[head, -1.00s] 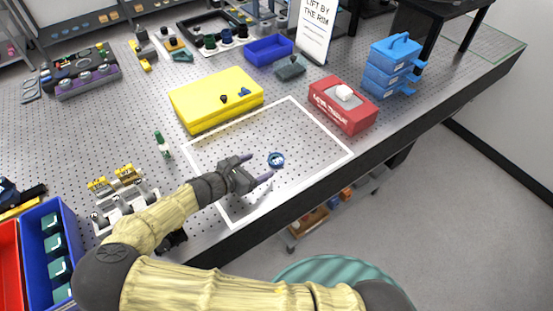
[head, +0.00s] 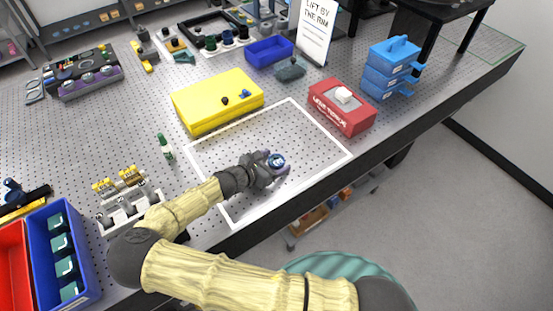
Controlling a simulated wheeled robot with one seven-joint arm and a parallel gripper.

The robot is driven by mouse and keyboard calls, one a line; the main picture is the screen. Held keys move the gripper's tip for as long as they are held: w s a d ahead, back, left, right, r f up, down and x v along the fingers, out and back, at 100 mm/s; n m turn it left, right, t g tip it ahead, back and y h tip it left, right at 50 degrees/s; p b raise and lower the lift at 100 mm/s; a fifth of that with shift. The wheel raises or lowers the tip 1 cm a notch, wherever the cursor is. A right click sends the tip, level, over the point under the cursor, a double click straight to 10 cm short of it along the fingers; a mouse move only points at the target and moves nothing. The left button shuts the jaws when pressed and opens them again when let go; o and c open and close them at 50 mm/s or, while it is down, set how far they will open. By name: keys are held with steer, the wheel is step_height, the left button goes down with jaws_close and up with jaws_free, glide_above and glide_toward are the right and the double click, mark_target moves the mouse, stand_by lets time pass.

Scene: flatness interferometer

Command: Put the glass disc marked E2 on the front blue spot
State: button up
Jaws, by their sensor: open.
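A small round disc with a blue ring and a pale, marked centre (head: 277,161) is inside the white-outlined area of the perforated table. Its marking is too small to read, so I cannot tell whether it is E2. I cannot tell whether the blue is its rim or a blue spot under it. My gripper (head: 275,163) is open, with one purple-tipped finger on the far-left side of the disc and the other on its near-right side. I cannot tell whether the fingers touch it. No other blue spot is clear.
A yellow case (head: 216,103) lies behind the outlined area (head: 318,182). A red tissue box (head: 341,106) stands at its right corner. The table's front edge is close to my gripper.

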mark_target(272, 163)
steer(key=shift+a, duration=0.15)
steer(key=shift+c, duration=0.2)
steer(key=c, duration=1.1)
steer(key=shift+r, duration=0.15)
step_height(272, 163, up, 10)
steer(key=shift+f+b, duration=0.15)
steer(key=shift+b, duration=0.75)
